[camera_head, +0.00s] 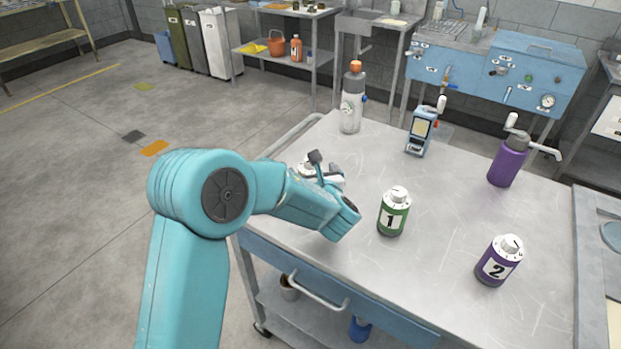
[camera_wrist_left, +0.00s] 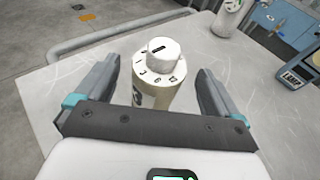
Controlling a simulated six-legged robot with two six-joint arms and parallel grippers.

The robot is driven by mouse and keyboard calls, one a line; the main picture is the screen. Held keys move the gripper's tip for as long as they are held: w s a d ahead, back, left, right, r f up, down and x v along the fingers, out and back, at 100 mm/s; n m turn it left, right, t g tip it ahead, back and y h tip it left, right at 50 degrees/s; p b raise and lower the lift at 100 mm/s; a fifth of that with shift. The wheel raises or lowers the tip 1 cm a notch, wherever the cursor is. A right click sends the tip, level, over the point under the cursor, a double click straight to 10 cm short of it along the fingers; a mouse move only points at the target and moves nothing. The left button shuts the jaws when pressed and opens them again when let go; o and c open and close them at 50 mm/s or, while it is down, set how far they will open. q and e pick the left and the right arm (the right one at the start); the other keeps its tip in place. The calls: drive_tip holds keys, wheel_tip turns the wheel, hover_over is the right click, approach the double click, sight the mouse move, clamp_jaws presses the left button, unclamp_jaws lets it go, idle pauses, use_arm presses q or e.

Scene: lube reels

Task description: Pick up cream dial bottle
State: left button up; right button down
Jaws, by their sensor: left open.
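The cream dial bottle (camera_wrist_left: 155,92) stands upright in the left wrist view, with a white dial cap, a black pointer mark and numbers around its top. My left gripper (camera_wrist_left: 157,66) is open, with one finger on each side of the bottle and a visible gap on both sides. In the head view my left gripper (camera_head: 318,168) is over the table's left part, and my arm and gripper mostly hide the cream bottle there. My right gripper is not in view.
On the metal table (camera_head: 440,270) stand a green dial bottle marked 1 (camera_head: 393,213), a purple dial bottle marked 2 (camera_head: 497,262), a grey bottle with orange cap (camera_head: 352,105), a blue device with a screen (camera_head: 420,132) and a purple crank bottle (camera_head: 507,163). A rail (camera_head: 290,135) runs along the left edge.

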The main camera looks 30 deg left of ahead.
use_arm(q)
drive_tip(key=x, duration=0.3)
drive_tip(key=shift+w, duration=0.1)
drive_tip(key=shift+a, duration=0.1)
drive_tip(key=c, duration=1.3)
drive_tip(key=shift+o, duration=0.2)
drive_tip(key=shift+r, duration=0.1)
